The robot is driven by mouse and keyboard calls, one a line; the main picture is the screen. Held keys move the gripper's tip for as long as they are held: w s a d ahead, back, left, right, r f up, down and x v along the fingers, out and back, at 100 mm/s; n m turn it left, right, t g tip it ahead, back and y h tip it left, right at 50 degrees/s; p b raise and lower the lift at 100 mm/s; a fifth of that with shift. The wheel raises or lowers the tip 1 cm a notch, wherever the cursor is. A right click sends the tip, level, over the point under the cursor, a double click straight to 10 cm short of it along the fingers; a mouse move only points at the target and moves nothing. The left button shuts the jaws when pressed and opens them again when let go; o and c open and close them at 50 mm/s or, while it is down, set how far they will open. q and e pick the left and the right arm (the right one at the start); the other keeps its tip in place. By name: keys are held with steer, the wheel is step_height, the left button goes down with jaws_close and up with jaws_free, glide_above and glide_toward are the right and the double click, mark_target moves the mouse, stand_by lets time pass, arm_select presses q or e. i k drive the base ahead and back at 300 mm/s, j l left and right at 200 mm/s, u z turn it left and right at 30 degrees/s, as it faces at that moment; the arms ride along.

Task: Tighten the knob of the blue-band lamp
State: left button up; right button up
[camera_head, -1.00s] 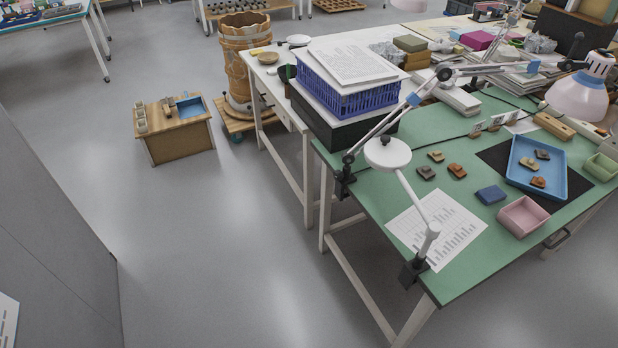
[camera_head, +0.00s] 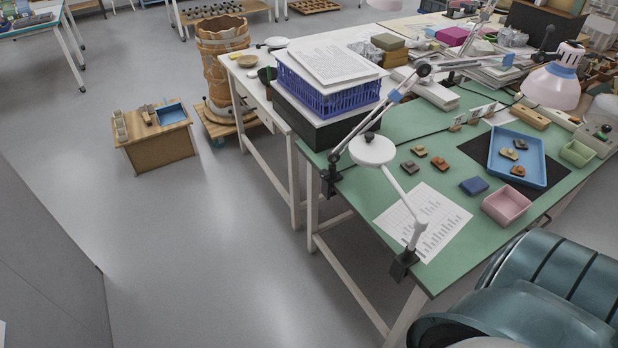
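The blue-band lamp has a pinkish-white shade (camera_head: 551,86) with a blue band, at the upper right above the green table. Its jointed grey arm (camera_head: 468,64) runs left, with a dark joint knob (camera_head: 423,69) and a blue band (camera_head: 396,94) lower down. The arm ends at a black clamp (camera_head: 330,181) on the table's left edge. I cannot tell which knob is loose. A second lamp with a white disc head (camera_head: 372,151) stands in front, clamped (camera_head: 404,264) at the near edge. Neither of my grippers is in view.
The green table (camera_head: 425,170) holds a blue tray (camera_head: 495,165) with sherds, a pink box (camera_head: 508,204), a blue block (camera_head: 473,186) and a printed sheet (camera_head: 400,222). A blue basket (camera_head: 325,100) stands at the back left.

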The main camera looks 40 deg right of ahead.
mark_target(324, 174)
steer(key=i, duration=5)
steer(key=z, duration=4.3)
